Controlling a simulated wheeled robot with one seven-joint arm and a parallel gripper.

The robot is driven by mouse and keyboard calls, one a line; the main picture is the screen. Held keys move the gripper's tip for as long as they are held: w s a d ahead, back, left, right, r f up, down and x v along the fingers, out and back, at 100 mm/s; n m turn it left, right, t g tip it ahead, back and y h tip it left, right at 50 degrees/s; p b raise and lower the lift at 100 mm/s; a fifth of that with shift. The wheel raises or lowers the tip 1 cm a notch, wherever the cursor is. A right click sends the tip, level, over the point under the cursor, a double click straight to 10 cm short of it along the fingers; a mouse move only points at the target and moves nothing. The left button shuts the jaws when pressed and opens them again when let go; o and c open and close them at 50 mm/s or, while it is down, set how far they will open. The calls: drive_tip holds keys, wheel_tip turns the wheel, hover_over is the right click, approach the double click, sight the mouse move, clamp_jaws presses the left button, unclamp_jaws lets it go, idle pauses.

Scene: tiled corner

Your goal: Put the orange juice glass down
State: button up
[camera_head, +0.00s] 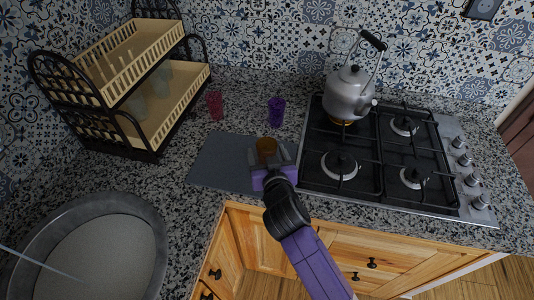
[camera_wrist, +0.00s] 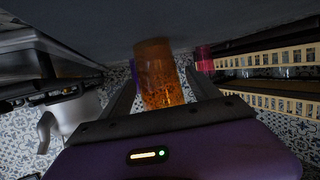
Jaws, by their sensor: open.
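The orange juice glass (camera_head: 266,146) is amber and stands on the dark grey mat (camera_head: 215,165) on the counter. My gripper (camera_head: 270,158) is at the glass, low over the mat. In the wrist view the glass (camera_wrist: 158,70) is between the two fingers of my gripper (camera_wrist: 160,88). The fingers are open, with a gap visible beside the glass. The wrist picture appears upside down, with the dark mat surface at its top and the glass base against it.
A purple glass (camera_head: 276,112) and a red glass (camera_head: 215,105) stand behind the mat. A two-tier rack (camera_head: 150,100) is at the left and a round sink (camera_head: 85,250) at front left. A gas hob (camera_head: 385,160) with a kettle (camera_head: 348,95) is close on the right.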

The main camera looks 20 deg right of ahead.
drive_tip(key=shift+r, duration=0.1)
drive_tip(key=shift+s, duration=0.15)
drive_tip(key=b+v, duration=0.1)
drive_tip(key=v, duration=1)
drive_tip(key=shift+s+a+r+b, duration=0.15)
drive_tip(key=shift+s+r+b, duration=0.05)
drive_tip(key=shift+s+b, duration=0.2)
drive_tip(key=s+f+n+y, duration=0.2)
drive_tip(key=s+f, duration=0.1)
drive_tip(key=s, duration=0.6)
drive_tip(key=s+f+n+y, duration=0.1)
drive_tip(key=s+f, duration=0.2)
drive_tip(key=s, duration=0.5)
drive_tip(key=d+r+v, duration=0.1)
drive_tip(key=v, duration=0.7)
drive_tip(key=d+r+v, duration=0.1)
drive_tip(key=v, duration=0.8)
drive_tip(key=shift+w+d+t, duration=0.3)
drive_tip(key=shift+d, duration=0.05)
